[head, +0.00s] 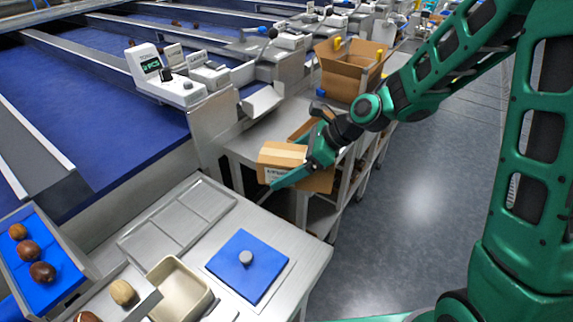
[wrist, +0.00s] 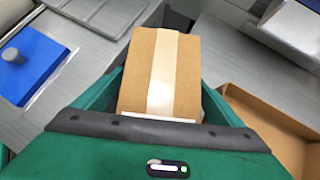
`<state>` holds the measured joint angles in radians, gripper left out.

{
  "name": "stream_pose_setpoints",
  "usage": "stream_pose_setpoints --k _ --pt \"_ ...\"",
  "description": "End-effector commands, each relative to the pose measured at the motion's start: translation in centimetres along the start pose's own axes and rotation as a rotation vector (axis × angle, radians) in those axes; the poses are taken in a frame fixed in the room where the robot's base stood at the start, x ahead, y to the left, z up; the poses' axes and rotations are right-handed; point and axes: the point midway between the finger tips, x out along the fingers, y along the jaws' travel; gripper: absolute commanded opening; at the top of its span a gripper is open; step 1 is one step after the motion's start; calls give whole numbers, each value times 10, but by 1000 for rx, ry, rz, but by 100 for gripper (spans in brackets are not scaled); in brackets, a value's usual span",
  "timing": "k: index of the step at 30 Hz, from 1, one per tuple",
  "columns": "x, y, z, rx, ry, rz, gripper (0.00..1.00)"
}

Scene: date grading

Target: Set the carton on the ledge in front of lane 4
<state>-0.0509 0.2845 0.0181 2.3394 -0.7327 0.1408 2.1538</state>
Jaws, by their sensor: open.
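A closed brown carton (head: 281,155) with a pale tape strip and a printed label is at the middle of the head view. In the wrist view the carton (wrist: 146,68) lies between the green fingers of my gripper (head: 292,168). The jaws are open around it, and I cannot tell whether they touch its sides. What lies under the carton is hidden. A grey metal ledge (head: 238,138) runs in front of the lanes, just behind the carton. I cannot read any lane number.
An open cardboard box (head: 346,72) stands farther back on the ledge. A low open cardboard tray (wrist: 270,125) is beside the carton. A metal table (head: 285,240) in front holds a blue pad (head: 235,275) and a beige bin (head: 172,290). The floor at right is clear.

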Motion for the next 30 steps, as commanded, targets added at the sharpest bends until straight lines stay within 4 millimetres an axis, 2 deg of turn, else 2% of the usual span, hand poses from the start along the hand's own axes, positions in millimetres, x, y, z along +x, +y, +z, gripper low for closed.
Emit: stream_pose_setpoints --k 5,18,24,30 --pt "-18 -1 1 0 -1 -5 90" --pt "-100 -1 1 0 -1 -5 90" --pt "-118 -1 1 1 0 -2 90" --pt "-121 0 1 0 0 -1 90"
